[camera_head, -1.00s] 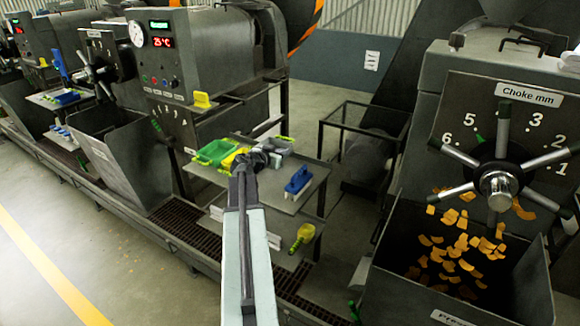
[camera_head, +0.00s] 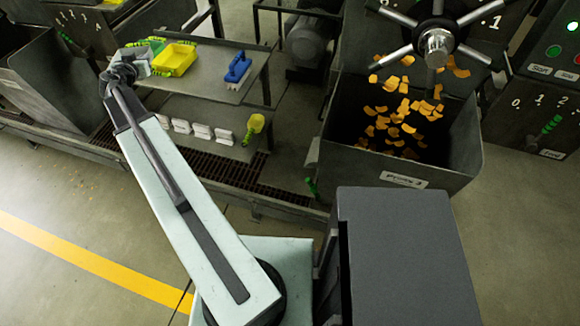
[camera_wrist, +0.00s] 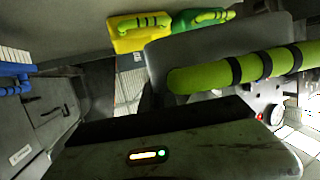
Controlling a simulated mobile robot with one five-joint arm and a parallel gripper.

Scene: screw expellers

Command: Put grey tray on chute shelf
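The grey tray (camera_head: 140,66) is at my gripper (camera_head: 121,75), left of the yellow tray (camera_head: 174,60) in the head view. In the wrist view the grey tray (camera_wrist: 205,56) is close, with a thick green handle (camera_wrist: 245,68) with black bands across it. My gripper is shut on the grey tray; the fingertips themselves are hidden. The yellow tray (camera_wrist: 138,32) and the green tray (camera_wrist: 200,18) show beyond it. A grey metal shelf (camera_head: 212,82) carries the yellow tray. I cannot tell which surface is the chute shelf.
A blue tool (camera_head: 238,68) stands at the right of the metal shelf. The press bin (camera_head: 345,160) with orange flakes is to the right. Bare shelf lies between yellow tray and blue tool.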

